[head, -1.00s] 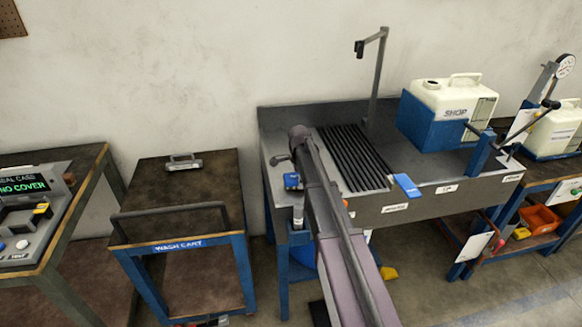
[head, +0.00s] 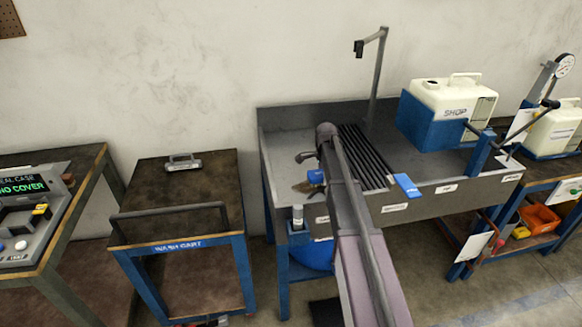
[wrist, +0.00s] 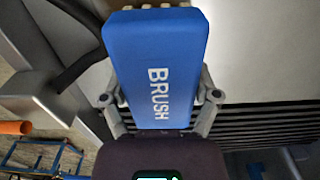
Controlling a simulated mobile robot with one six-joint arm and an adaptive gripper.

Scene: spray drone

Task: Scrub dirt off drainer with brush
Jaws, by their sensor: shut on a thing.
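My gripper (wrist: 158,100) is shut on the blue brush (wrist: 158,70), with a finger on each side of its block. Pale bristle tufts show at the brush's far end in the wrist view. In the head view the brush (head: 316,177) is a small blue shape beside my arm, over the left part of the grey sink bench. The dark slatted drainer (head: 367,152) lies just right of it, partly behind my arm; its slats also show in the wrist view (wrist: 265,125). A brown patch shows left of the brush; I cannot tell whether it is dirt or bristles.
A blue block (head: 407,185) sits at the bench's front edge. A dark post (head: 376,80) stands behind the drainer. A white jug (head: 452,105) in a blue holder stands right. The wash cart (head: 180,195) is left. A small bottle (head: 298,217) is at the bench's front left.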

